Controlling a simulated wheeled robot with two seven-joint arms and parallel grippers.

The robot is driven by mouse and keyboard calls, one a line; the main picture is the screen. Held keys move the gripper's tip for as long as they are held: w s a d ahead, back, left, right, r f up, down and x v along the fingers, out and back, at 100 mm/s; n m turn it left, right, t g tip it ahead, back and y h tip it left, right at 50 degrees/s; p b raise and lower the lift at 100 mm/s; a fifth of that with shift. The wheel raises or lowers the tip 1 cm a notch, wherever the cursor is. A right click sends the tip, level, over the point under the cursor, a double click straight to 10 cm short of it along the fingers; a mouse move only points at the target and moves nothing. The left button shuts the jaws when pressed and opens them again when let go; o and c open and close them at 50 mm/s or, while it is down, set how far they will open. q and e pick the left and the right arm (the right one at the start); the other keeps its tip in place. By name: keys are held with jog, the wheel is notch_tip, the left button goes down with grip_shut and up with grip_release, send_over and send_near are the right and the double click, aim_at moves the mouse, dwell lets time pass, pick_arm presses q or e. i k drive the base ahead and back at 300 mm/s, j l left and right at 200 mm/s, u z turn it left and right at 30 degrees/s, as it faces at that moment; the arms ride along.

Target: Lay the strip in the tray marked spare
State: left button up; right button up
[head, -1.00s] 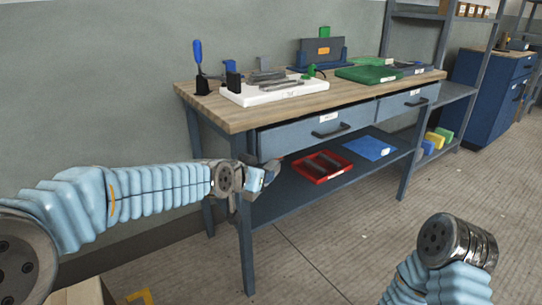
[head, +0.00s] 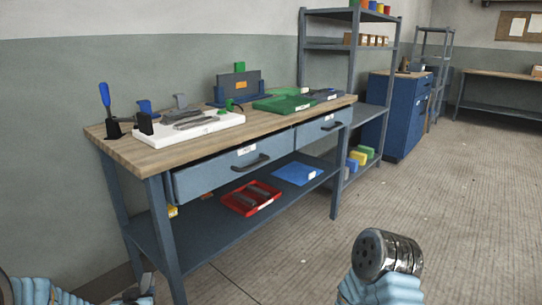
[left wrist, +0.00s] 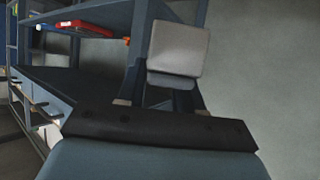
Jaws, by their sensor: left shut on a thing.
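My left gripper (left wrist: 165,92) is shut on a pale grey, flat-ended piece (left wrist: 178,46) in the left wrist view. That may be the strip, but its length is hidden. In the head view the left gripper (head: 140,290) shows only partly at the bottom left, in front of the bench, and its held piece cannot be made out. A red tray (head: 230,206) with dark strips and a blue tray (head: 297,174) lie on the bench's lower shelf. A green tray (head: 283,104) is on the bench top. Their labels are too small to read.
The wooden bench top (head: 150,152) carries a white board (head: 205,133) with grey pieces, a blue-handled tool (head: 105,95) and a dark upright holder (head: 238,85). Bench legs frame the lower shelf. A shelf rack and a blue cabinet (head: 395,115) stand beyond. The floor at right is clear.

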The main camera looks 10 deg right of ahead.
aim_at(279, 104)
jog(key=i+l, duration=0.15)
jog(key=l, duration=0.25)
jog(key=i+l, duration=0.1)
jog(key=l, duration=0.3)
jog(key=i+l, duration=0.15)
jog(key=l, duration=0.2)
jog(key=i+l, duration=0.15)
jog(key=l, duration=0.25)
jog(key=i+l, duration=0.1)
jog(key=l, duration=0.3)
jog(key=i+l, duration=0.15)
jog(key=l, duration=0.25)
jog(key=i+l, duration=0.15)
jog(key=l, duration=0.2)
